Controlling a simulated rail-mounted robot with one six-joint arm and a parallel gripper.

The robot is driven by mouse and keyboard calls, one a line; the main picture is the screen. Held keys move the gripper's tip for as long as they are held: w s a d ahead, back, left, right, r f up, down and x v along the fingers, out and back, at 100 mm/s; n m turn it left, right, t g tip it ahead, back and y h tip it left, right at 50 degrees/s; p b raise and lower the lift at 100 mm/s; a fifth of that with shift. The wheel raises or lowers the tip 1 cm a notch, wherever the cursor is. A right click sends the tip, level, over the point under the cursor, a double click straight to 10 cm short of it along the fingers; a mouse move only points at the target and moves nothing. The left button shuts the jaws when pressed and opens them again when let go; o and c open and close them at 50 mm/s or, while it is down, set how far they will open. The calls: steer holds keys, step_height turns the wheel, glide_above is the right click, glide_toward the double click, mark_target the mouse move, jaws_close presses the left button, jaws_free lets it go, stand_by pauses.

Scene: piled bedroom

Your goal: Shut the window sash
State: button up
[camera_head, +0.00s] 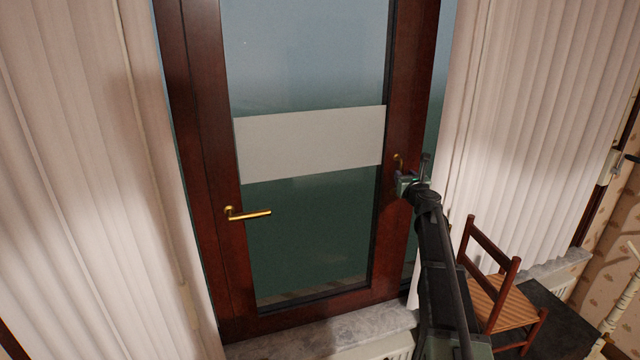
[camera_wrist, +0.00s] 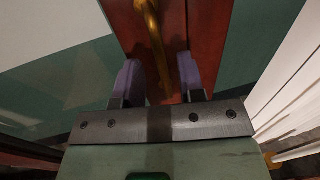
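The window sash (camera_head: 402,75) is a dark red-brown wooden frame with a glass pane and a pale band across its middle. One brass handle (camera_head: 247,213) is on its left stile, with its lever pointing right. A second brass handle (camera_head: 398,160) is on the right stile, partly hidden by my gripper (camera_head: 404,184). In the wrist view, this handle (camera_wrist: 158,45) hangs down between the two purple fingers of my gripper (camera_wrist: 157,72). The fingers stand apart with visible gaps beside the handle. I cannot tell whether either finger touches it. How far the sash stands open is unclear.
Pale pleated curtains hang at left (camera_head: 75,170) and right (camera_head: 545,130) of the window. A grey stone sill (camera_head: 320,335) runs below. A wooden chair (camera_head: 500,295) with a striped seat stands at lower right, close to my arm.

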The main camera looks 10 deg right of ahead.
steer(key=s, duration=0.3)
steer(key=shift+s+a, duration=0.1)
steer(key=shift+a, duration=0.05)
